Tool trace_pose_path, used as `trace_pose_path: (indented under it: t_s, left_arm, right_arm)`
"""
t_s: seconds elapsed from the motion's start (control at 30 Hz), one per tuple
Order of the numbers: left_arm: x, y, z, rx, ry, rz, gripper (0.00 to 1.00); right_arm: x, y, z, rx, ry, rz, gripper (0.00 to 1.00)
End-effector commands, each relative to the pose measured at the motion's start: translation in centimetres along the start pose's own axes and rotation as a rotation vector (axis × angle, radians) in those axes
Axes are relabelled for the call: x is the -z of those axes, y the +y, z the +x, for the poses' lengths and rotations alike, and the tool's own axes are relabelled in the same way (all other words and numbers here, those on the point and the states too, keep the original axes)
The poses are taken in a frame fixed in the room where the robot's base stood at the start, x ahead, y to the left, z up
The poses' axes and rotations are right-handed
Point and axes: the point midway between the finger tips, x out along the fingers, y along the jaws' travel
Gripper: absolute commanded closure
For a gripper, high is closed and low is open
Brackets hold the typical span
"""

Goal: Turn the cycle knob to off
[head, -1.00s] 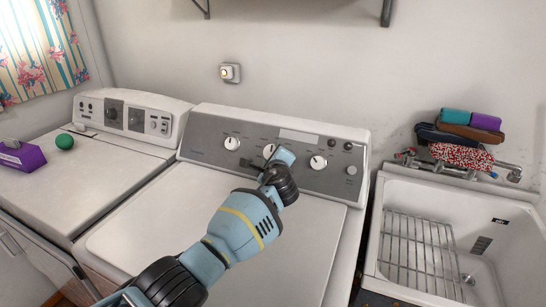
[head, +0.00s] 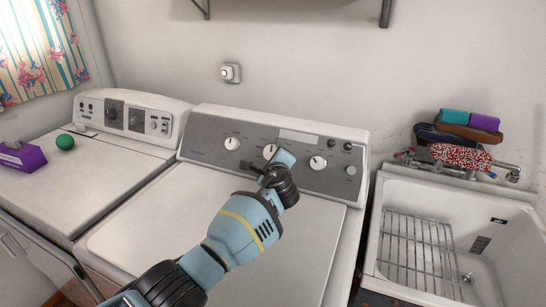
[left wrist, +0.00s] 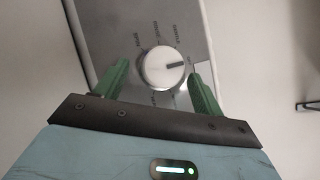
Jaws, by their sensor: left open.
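The washer's control panel (head: 205,140) carries several round white knobs. The left knob (head: 232,143), the middle knob (head: 270,151) and the right knob (head: 318,162) show in the head view. My left gripper (head: 268,166) is at the panel by the middle knob, partly covering the panel there. In the left wrist view a white knob (left wrist: 164,66) with a dark pointer mark toward the right sits between the open green fingers of my left gripper (left wrist: 160,72). A gap shows at each side of the knob. My right gripper is out of view.
A utility tub (head: 500,200) with a wire rack (head: 420,245) is at right. Folded cloths (head: 455,132) are piled behind it.

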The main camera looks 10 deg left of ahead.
Motion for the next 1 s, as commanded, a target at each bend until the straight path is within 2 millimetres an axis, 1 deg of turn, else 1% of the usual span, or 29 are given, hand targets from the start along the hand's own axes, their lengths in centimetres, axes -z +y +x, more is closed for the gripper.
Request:
trace_pose_path:
  t_s: [0.03, 0.2, 0.4, 0.5, 0.67, 1.0]
  left_arm:
    - [-0.3, -0.5, -0.7, 0.006, -0.002, -0.002, 0.31]
    - [-0.5, -0.8, -3.1, 0.01, -0.002, -0.005, 0.31]
    - [-0.4, -0.6, -5.7, 0.007, -0.002, -0.004, 0.31]
    - [-0.3, -0.5, -6.5, 0.006, -0.002, -0.003, 0.31]
    - [-0.2, -0.2, -7.0, 0.003, -0.001, -0.001, 0.31]
    - [-0.1, -0.1, -7.0, 0.002, 0.0, -0.001, 0.31]
  right_arm:
    - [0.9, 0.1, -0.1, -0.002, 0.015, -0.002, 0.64]
    - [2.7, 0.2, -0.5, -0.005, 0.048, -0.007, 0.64]
    - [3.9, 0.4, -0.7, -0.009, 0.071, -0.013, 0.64]
    - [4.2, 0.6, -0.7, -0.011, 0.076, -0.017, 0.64]
    - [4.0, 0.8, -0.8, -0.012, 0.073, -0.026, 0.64]
    - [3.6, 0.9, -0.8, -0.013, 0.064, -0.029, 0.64]
